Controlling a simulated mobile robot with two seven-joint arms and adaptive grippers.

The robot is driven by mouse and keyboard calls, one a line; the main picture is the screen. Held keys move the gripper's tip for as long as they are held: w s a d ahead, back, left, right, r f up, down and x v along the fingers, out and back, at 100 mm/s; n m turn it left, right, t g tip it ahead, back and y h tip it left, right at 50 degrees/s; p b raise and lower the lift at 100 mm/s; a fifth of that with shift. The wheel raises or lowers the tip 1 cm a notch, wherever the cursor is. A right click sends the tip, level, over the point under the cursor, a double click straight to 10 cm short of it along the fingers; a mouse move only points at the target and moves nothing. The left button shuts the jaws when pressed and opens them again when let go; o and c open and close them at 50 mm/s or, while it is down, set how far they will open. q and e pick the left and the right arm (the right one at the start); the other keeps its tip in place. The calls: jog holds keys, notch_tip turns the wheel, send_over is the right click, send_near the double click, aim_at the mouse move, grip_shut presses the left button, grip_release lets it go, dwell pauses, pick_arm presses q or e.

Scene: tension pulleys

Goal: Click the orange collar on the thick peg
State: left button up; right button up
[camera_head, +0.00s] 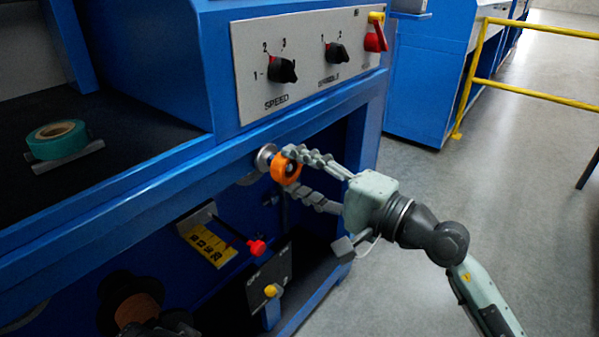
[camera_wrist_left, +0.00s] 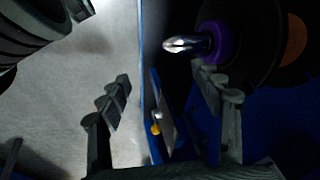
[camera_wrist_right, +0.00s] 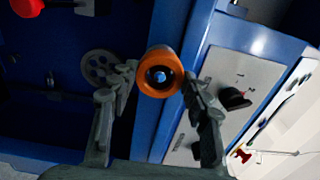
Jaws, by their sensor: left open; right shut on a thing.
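The orange collar (camera_head: 284,174) is a short ring near a round metal end (camera_head: 265,157) under the blue machine's front rail. My right gripper (camera_head: 292,171) is shut on the collar, one finger on each side. The right wrist view also shows the collar (camera_wrist_right: 148,84), its open face toward the camera and a small round, bluish end inside. I cannot tell whether the collar is seated on a peg. My left gripper (camera_wrist_left: 165,84) is open and empty in its wrist view. A purple collar (camera_wrist_left: 222,42) around a metal peg (camera_wrist_left: 186,44) is near its right finger.
A sloped panel with knobs (camera_head: 290,72) is above the right gripper. A red-ended lever (camera_head: 256,247), yellow label (camera_head: 208,245) and yellow knob (camera_head: 270,291) are below it. Teal tape (camera_head: 57,140) lies on the dark shelf. Open floor (camera_head: 450,190) is on the right.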

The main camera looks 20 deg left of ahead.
aim_at(290, 168)
jog(key=shift+a, duration=0.1)
jog(key=shift+x, duration=1.35)
jog(key=o, duration=1.4)
jog(key=shift+c, duration=0.2)
jog(key=v, duration=1.2)
